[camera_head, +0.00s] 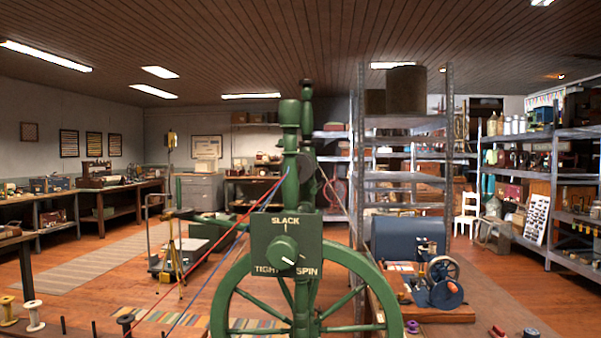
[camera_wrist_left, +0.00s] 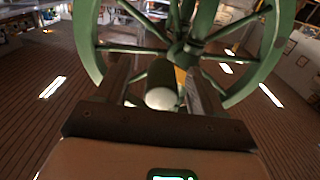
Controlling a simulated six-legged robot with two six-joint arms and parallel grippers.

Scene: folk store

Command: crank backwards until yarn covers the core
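A green spinning wheel (camera_head: 224,300) stands straight ahead, with green posts and a knob box (camera_head: 286,246) marked SLACK, TIGHT and SPIN. The knob's white mark points toward SPIN. Red yarn (camera_head: 215,243) and blue yarn (camera_head: 236,243) run from the lower left up to the post top. A dark round part (camera_head: 305,167) sits there; I cannot make out the core or any yarn on it. In the left wrist view, my left gripper (camera_wrist_left: 162,80) has its fingers apart on either side of a pale-ended crank handle (camera_wrist_left: 161,97), with gaps showing. My right gripper is in neither view.
Spools (camera_head: 35,315) and pegs stand at the lower left. A blue-cased machine with a small wheel (camera_head: 443,270) sits on a bench to the right. A tall metal shelf (camera_head: 405,121) rises behind it.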

